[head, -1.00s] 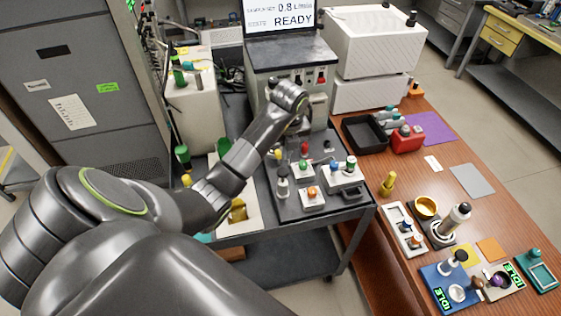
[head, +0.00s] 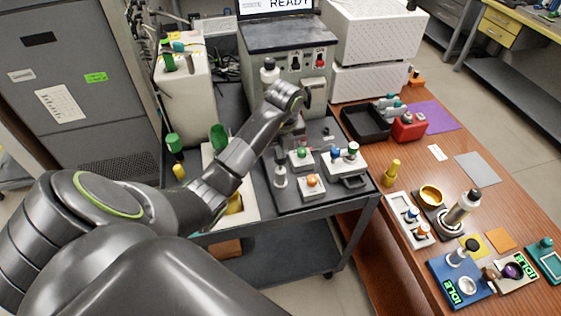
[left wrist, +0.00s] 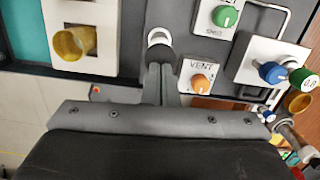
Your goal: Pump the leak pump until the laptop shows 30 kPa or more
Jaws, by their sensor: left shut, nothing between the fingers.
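The laptop (head: 277,6) stands at the top edge of the head view; its screen is cut off and only READY can be read. A small upright pump-like post (head: 280,175) with a pale collar stands on the dark cart tray, left of the orange-knob block; I take it for the leak pump. In the left wrist view, its pale round top (left wrist: 158,37) shows just beyond my fingertips. My left gripper (left wrist: 160,72) is shut and empty, close to the post; I cannot tell whether they touch. In the head view my wrist mostly hides it. My right gripper is not in view.
The orange VENT knob (left wrist: 201,82) is close to the right of my fingers, with a green knob (left wrist: 224,16) beyond it. A block with blue and green knobs (head: 344,163) stands to the right. The grey instrument (head: 290,58) rises behind.

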